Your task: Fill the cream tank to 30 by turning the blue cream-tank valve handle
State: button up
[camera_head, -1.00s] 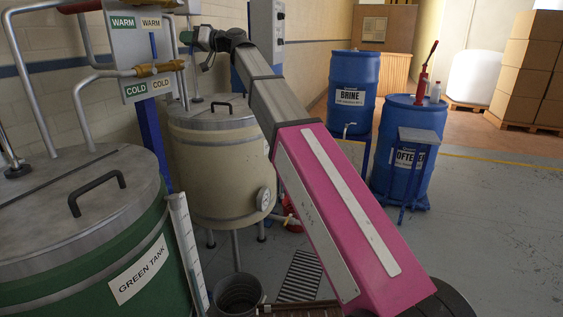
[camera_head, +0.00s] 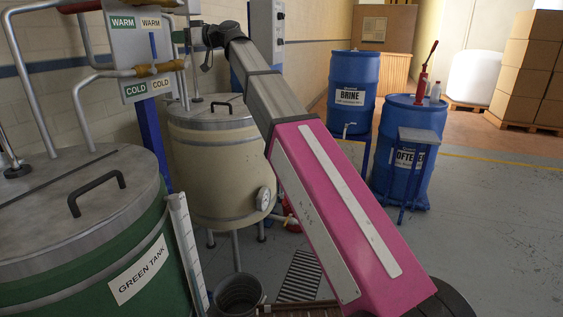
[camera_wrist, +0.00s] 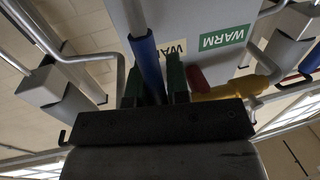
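My gripper (camera_head: 190,38) is up by the pipes at the right of the WARM/COLD panel, above the cream tank. In the wrist view its two green fingers (camera_wrist: 154,85) stand apart with a blue bar (camera_wrist: 146,60) between them, which looks like the valve handle. I cannot tell whether the fingers press on it. The bar's lower end is hidden by the dark gripper body.
The green tank (camera_head: 80,235) fills the lower left. The panel (camera_head: 137,50) carries brass valves and pipes. A BRINE barrel (camera_head: 352,90) and a softener barrel (camera_head: 405,140) stand at the right. A dark bucket (camera_head: 238,293) is on the floor. Open floor lies at the right.

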jog(key=o, duration=0.4)
jog(key=shift+s, duration=0.15)
jog(key=shift+c, duration=0.2)
jog(key=s+d, duration=0.2)
jog(key=d, duration=0.8)
jog(key=shift+d, duration=0.3)
